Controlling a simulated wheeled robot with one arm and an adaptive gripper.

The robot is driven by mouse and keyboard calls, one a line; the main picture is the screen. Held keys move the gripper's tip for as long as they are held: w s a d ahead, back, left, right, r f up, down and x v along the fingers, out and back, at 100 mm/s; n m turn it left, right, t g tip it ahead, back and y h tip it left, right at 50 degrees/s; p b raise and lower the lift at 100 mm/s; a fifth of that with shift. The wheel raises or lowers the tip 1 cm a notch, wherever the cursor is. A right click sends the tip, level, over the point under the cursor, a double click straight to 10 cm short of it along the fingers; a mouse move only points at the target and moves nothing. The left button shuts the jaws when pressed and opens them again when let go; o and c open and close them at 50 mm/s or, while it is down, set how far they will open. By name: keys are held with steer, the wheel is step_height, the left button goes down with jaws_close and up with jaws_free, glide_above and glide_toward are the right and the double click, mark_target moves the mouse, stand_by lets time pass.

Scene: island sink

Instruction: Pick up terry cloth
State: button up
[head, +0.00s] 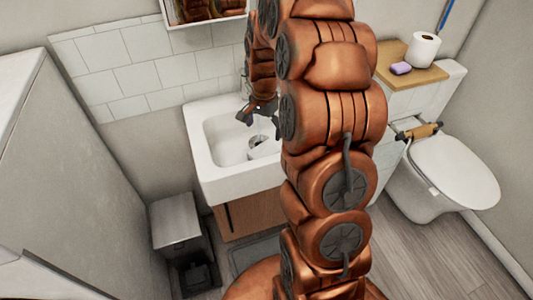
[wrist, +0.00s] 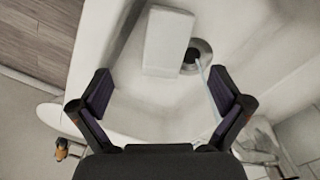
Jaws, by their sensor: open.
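I cannot pick out a terry cloth for certain in either view. A small purple folded or block-like item (head: 401,68) lies on the wooden shelf above the toilet; it is too small to tell if it is cloth. My gripper (head: 258,112) is over the white sink (head: 202,140), near its back wall, partly hidden by my arm. In the wrist view my gripper (wrist: 162,98) is open, its dark fingers wide apart with nothing between them but the white basin. A white block-like shape (wrist: 168,40) and a thin light blue strip (wrist: 207,85) show ahead of the fingers.
The dark drain (wrist: 195,57) is beside the white block. A white paper roll (head: 424,49) stands on the wooden shelf (head: 428,75). The toilet (head: 455,170) is at right, a grey bin (head: 178,222) left of the sink. A mirror (head: 205,12) hangs above.

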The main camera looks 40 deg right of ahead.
mark_target(274, 143)
steer(key=d+f, duration=0.1)
steer(key=w+d+f+m, duration=0.1)
steer(key=d+f, duration=0.1)
steer(key=w+d+f+m, duration=0.1)
steer(key=d, duration=0.1)
steer(key=shift+w+f, duration=0.25)
steer(key=shift+d+f, duration=0.15)
steer(key=shift+f, duration=1.3)
steer(key=f, duration=0.1)
steer(key=f+p, duration=0.2)
steer(key=f, duration=0.1)
steer(key=shift+s+d, duration=0.25)
steer(key=shift+s, duration=0.05)
steer(key=shift+w+f, duration=0.1)
steer(key=shift+f, duration=0.4)
steer(key=c, duration=1.2)
